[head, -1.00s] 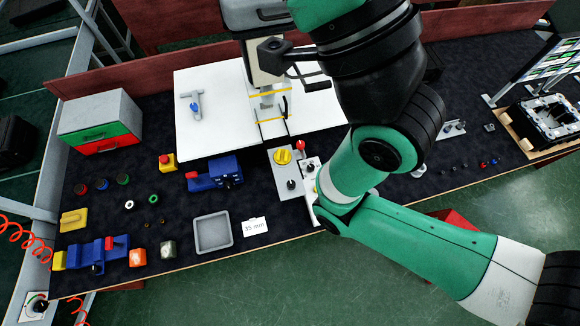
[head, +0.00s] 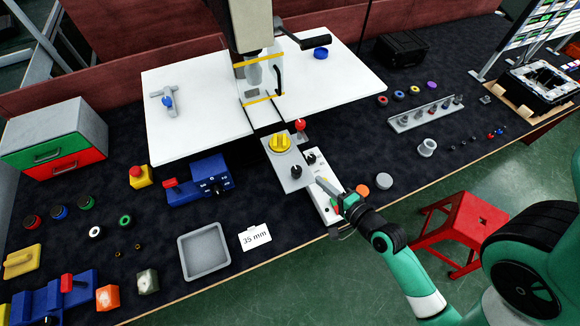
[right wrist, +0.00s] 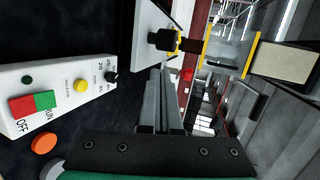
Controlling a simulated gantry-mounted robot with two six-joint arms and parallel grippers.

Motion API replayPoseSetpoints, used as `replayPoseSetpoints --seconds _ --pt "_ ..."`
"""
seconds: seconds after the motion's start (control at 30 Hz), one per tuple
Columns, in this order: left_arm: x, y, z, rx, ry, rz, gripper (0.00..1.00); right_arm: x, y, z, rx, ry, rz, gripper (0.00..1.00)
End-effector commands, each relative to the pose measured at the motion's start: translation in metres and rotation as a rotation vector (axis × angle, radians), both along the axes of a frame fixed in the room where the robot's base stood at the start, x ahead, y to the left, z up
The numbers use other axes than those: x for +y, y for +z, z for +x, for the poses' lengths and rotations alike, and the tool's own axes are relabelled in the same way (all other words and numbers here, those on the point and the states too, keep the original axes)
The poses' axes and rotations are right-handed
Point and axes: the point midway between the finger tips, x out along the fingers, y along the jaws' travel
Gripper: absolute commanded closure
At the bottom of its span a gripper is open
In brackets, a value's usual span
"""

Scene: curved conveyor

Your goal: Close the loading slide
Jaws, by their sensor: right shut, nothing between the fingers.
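The machine (head: 248,25) stands at the back middle, with a yellow-edged clear guard (head: 262,80) and a black handle (head: 278,76). Which part is the loading slide I cannot tell for sure. A grey plate (head: 298,178) with a yellow knob (head: 280,142) and a black knob lies in front of the machine. My right gripper (head: 326,187) is shut and empty, over the white control box (head: 327,212) beside that plate. In the right wrist view its fingers (right wrist: 165,100) are together, and the guard (right wrist: 228,50) shows beyond them. My left gripper is not in view.
White boards (head: 195,115) flank the machine. A red-ball lever (head: 300,125) rises behind the grey plate. The blue block (head: 205,180), grey tray (head: 204,252) and "35 mm" card (head: 256,236) lie to the left. A red stool (head: 450,225) stands off the table's front edge.

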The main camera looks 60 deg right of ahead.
Motion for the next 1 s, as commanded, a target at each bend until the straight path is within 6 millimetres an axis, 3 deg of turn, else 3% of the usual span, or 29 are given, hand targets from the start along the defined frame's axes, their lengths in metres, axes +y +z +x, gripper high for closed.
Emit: replayPoseSetpoints --seconds 0.27,0.73,1.0 --pt "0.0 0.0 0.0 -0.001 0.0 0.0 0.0 -0.007 0.0 0.006 -0.004 -0.008 -0.005 1.0" --pt "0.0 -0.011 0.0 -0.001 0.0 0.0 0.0 -0.05 -0.029 0.084 -0.005 -0.005 -0.008 1.0" --pt "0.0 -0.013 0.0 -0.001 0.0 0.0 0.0 -0.069 -0.028 0.115 -0.005 -0.006 -0.007 1.0"
